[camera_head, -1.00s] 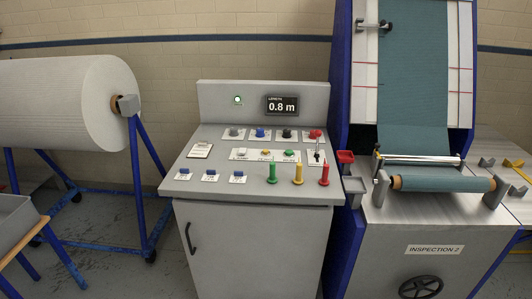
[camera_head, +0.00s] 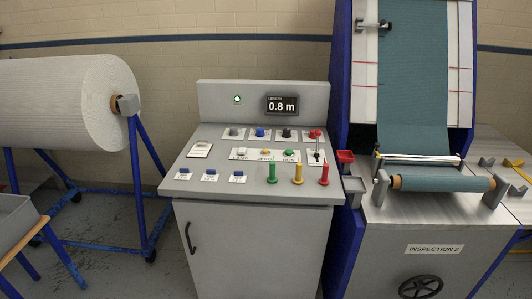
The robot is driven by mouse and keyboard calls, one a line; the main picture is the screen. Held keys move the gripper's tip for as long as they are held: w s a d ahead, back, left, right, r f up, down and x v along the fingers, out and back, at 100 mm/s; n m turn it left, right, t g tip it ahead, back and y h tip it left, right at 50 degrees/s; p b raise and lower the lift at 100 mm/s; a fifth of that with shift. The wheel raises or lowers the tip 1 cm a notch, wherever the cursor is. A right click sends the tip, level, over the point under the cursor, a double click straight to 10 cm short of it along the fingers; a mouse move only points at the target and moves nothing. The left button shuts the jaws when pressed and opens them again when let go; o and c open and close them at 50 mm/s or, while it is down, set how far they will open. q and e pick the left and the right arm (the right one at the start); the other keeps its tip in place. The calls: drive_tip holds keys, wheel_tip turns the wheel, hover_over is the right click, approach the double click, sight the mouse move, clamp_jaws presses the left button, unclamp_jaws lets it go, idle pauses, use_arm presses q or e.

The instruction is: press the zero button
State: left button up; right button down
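The grey control console (camera_head: 250,259) stands in the middle, its sloped top carrying several buttons and knobs. A display (camera_head: 282,104) on its upright back reads "LENGTH 0.8 m", with a lit green lamp (camera_head: 237,99) to its left. The back row has a grey knob (camera_head: 234,132), a blue one (camera_head: 260,132), a black one (camera_head: 286,132) and a red one (camera_head: 314,133). The middle row has a white button (camera_head: 241,152), a yellow one (camera_head: 266,153) and a green one (camera_head: 289,152). Labels are too small to read, so I cannot tell which is zero. Neither gripper is in view.
Green (camera_head: 272,174), yellow (camera_head: 298,174) and red (camera_head: 324,174) upright levers stand along the console's front right. Three blue switches (camera_head: 211,173) sit front left. The inspection machine (camera_head: 435,249) stands close at right, a large white roll (camera_head: 85,100) on a blue stand at left.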

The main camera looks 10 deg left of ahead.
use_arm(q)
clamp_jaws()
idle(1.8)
